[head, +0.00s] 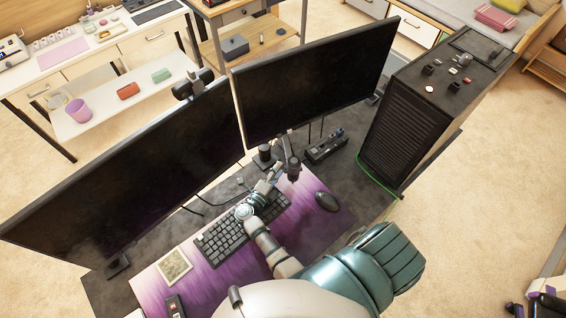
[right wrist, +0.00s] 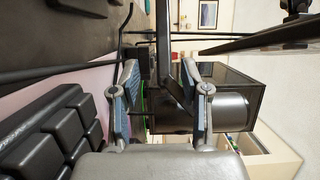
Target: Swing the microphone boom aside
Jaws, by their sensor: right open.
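The microphone boom (head: 291,160) is a dark jointed arm with a dark microphone, standing near the gap between the two monitors. My right gripper (head: 273,176) is just left of it, above the top edge of the keyboard. In the right wrist view, my right gripper (right wrist: 159,92) is open, with its two blue-padded fingers apart. A dark bar of the boom (right wrist: 162,45) shows between and beyond the fingertips. I cannot tell whether any finger touches it. My left gripper is not in view.
Two large monitors (head: 130,165) (head: 310,80) stand behind the boom. A black keyboard (head: 225,238) and a mouse (head: 327,201) lie on a purple mat (head: 205,280). A PC tower (head: 420,110) stands at right. Clear mat lies between keyboard and mouse.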

